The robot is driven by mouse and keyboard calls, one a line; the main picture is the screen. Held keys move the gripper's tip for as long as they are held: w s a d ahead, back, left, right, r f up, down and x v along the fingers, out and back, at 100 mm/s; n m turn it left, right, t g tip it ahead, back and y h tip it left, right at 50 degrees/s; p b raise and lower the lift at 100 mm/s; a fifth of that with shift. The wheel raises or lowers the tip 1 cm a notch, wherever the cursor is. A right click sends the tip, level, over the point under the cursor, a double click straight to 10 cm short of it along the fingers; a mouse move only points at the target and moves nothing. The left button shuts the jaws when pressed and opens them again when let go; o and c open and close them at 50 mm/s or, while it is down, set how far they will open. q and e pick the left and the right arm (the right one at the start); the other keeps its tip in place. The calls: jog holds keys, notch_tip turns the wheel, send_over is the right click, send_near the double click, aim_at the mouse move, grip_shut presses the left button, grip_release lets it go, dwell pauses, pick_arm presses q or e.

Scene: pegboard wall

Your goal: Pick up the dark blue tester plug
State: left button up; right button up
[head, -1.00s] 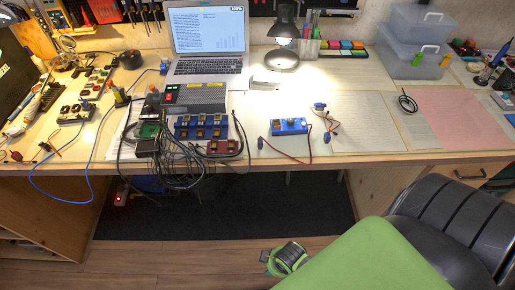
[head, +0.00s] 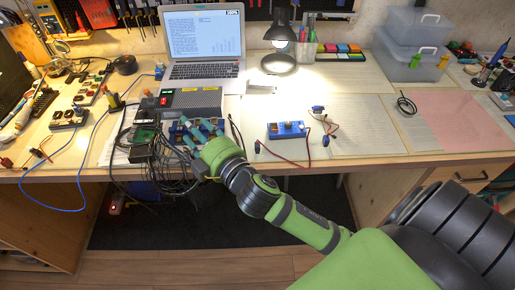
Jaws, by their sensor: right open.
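A small dark blue plug (head: 257,146) lies on the bench at the end of a red wire, in front of the blue tester box (head: 287,130). Two more small blue plugs, one behind (head: 318,109) and one in front (head: 326,140), lie right of the box on a thin brownish wire. I cannot tell which is the tester plug. My right gripper (head: 197,130) is open over the front-centre blue module rack, left of the red-wire plug and apart from it. It hides much of the rack. My left gripper is not in view.
Black cables (head: 175,160) hang over the bench edge beside my right gripper. A grey power box (head: 193,101) and a laptop (head: 205,45) stand behind it. A lamp (head: 280,62) stands at the back. The light mat (head: 365,125) right of the plugs is mostly clear.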

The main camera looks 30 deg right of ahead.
jog(key=s+a+r+n+g+y, duration=0.1)
jog(key=a+r+n+g+y, duration=0.3)
jog(key=a+n+y, duration=0.6)
jog(key=s+a+r+n+g+y, duration=0.1)
jog(key=a+r+n+g+y, duration=0.4)
jog(key=n, duration=0.9)
jog(key=n+g+h, duration=0.9)
jog(key=n+h, duration=0.2)
jog(key=h, duration=0.6)
send_over(257, 144)
jog(key=f, duration=1.5)
jog(key=shift+w+a+f, duration=0.15)
jog(key=shift+w+f, duration=0.1)
jog(key=shift+w, duration=0.05)
jog(key=shift+s+d+f, duration=0.1)
jog(key=shift+d+f, duration=0.1)
jog(key=shift+d, duration=0.1)
jog(key=f, duration=0.1)
jog(key=f+p, duration=0.1)
jog(key=f, duration=0.3)
jog(key=shift+s+f+p, duration=0.2)
jog(key=shift+s+p, duration=0.1)
jog(key=shift+p, duration=0.1)
jog(key=shift+w+a+f, duration=0.1)
jog(key=shift+f, duration=0.5)
jog(key=c, duration=1)
